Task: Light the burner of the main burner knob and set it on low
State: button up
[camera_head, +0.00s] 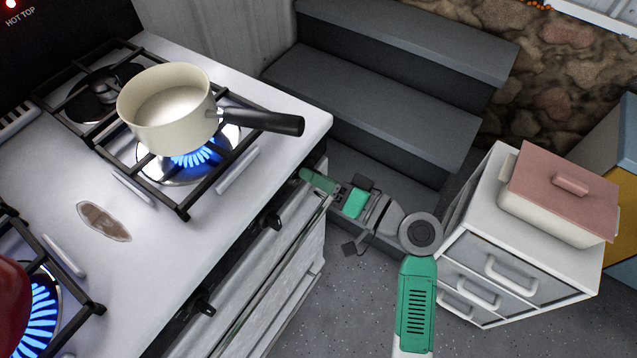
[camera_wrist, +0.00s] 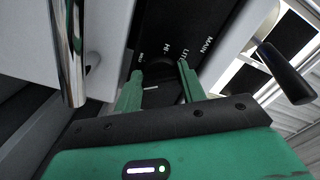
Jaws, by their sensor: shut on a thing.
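My gripper (camera_head: 318,180) is at the stove's front panel, below the right edge of the stove top. In the wrist view its two green fingers (camera_wrist: 159,68) straddle a dark knob (camera_wrist: 157,90) and are shut on it. A short white mark shows on the knob. The panel (camera_wrist: 160,45) beside it reads "MAIN", "LITE" and "HI"; another small label is unclear. The knob is hidden in the head view. Blue flame (camera_head: 192,158) burns at the burner under a cream saucepan (camera_head: 165,108).
The saucepan's dark handle (camera_head: 262,122) points right over the stove edge. Another lit burner (camera_head: 38,318) with a red pot (camera_head: 10,305) is at lower left. A metal bar (camera_wrist: 70,50) runs beside my gripper. Grey steps (camera_head: 370,95) and a white drawer cabinet (camera_head: 520,265) stand to the right.

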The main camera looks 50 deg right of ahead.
jog(key=shift+f+n+b, duration=0.1)
jog(key=shift+n+b, duration=0.7)
jog(key=shift+n, duration=0.7)
jog(key=shift+d, duration=0.1)
jog(key=o, duration=1)
jog(key=s, duration=0.2)
jog(key=s+d+p, duration=0.1)
jog(key=s, duration=0.2)
jog(key=s+p, duration=0.1)
jog(key=s, duration=0.1)
jog(key=shift+s+d, duration=0.2)
jog(key=shift+s, duration=0.15)
